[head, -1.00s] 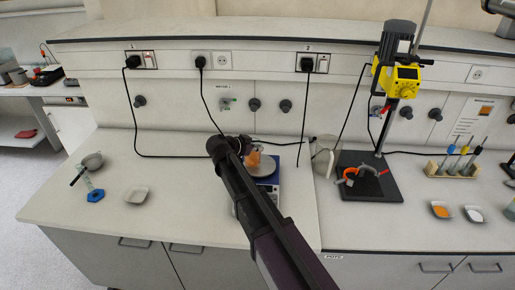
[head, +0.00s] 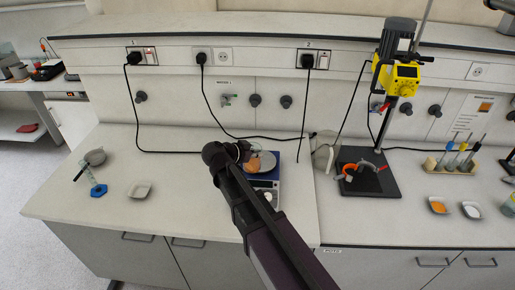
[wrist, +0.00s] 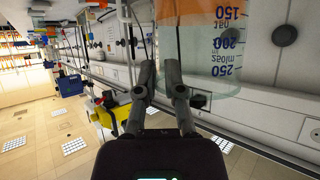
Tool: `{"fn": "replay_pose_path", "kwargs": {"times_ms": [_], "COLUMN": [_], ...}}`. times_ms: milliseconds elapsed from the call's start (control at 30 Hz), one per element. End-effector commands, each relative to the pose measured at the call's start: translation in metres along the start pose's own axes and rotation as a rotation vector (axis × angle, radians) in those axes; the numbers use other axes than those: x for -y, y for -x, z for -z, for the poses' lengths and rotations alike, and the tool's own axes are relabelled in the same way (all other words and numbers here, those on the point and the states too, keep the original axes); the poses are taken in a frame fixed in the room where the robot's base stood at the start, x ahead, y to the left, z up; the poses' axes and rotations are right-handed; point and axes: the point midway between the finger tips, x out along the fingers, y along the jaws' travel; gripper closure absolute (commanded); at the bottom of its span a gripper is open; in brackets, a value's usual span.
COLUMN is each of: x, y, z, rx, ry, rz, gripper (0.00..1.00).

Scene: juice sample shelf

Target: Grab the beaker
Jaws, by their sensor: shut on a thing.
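My gripper (wrist: 160,74) shows in the wrist view with both fingers close together against the wall of a clear glass beaker (wrist: 208,70). The beaker has blue volume marks and a wide rim; it fills the upper right of that view, which is upside down. In the head view my arm (head: 245,190) covers most of the gripper and beaker. A small orange patch (head: 252,163) shows just beyond the wrist, in front of the balance pan; I cannot tell whether it is the beaker's contents.
A blue balance (head: 268,182) with a round pan stands right beside the wrist. A clear vessel (head: 324,155) and a yellow stirrer (head: 397,76) on a dark base stand to the right. A white dish (head: 140,190) lies left, with free bench between.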

Motion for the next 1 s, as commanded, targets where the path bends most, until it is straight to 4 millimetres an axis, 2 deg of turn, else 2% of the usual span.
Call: {"fn": "replay_pose_path", "kwargs": {"times_ms": [500,1000], "x": [-0.038,-0.058], "y": [0.032,0.049], "z": [-0.011,-0.018], "rx": [-0.001,-0.001], "ry": [0.0,-0.001], "rz": [0.001,0.0], "gripper": [1.0,1.0]}}
